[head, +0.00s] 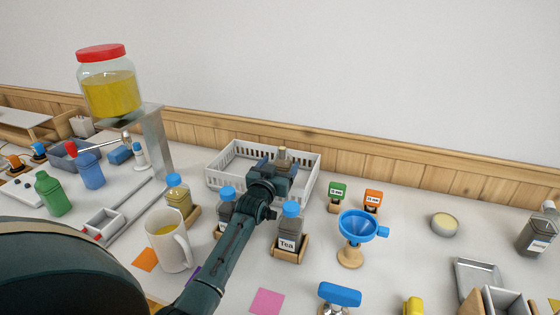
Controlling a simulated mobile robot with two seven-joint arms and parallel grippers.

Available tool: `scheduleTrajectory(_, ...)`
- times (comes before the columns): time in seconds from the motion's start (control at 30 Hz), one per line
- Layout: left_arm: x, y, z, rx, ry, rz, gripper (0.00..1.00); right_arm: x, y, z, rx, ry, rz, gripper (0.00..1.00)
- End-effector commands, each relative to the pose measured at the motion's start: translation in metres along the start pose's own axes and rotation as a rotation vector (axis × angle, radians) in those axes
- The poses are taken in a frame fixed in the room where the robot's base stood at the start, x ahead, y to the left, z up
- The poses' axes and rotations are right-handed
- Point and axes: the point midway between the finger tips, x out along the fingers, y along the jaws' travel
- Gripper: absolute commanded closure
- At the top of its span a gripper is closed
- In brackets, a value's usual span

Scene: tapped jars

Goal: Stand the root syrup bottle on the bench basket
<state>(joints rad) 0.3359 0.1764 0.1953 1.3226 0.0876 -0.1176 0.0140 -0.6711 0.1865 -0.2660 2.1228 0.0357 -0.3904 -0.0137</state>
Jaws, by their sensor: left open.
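The white slatted basket (232,152) stands on the bench against the back wall. My left gripper (280,167) is over the basket, with its arm reaching in from below. Its jaws are open. A small bottle with a tan top (283,153) shows just at the gripper's far end, inside the basket's outline. The gripper hides most of it, so I cannot read a label or tell how its base rests. No label reading root syrup is legible in view. My right gripper is not in view.
A blue-capped Tea bottle (289,230) and another blue-capped bottle (226,207) stand in wooden holders near my arm. A white mug (168,243) is left, a blue funnel (358,227) right. A big tapped jar (108,87) stands at the back left.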

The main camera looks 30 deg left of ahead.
Motion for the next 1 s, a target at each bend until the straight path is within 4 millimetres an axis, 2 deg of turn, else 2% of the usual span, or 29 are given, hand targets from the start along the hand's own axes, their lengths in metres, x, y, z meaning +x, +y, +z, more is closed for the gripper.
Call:
scheduleTrajectory(0.7,-0.029,0.000,-0.002,0.000,0.000,-0.001,0.24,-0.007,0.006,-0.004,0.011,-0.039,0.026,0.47)
scheduleTrajectory(1.0,-0.032,0.000,0.000,0.000,0.000,-0.001,0.24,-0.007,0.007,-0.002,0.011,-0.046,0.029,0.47)
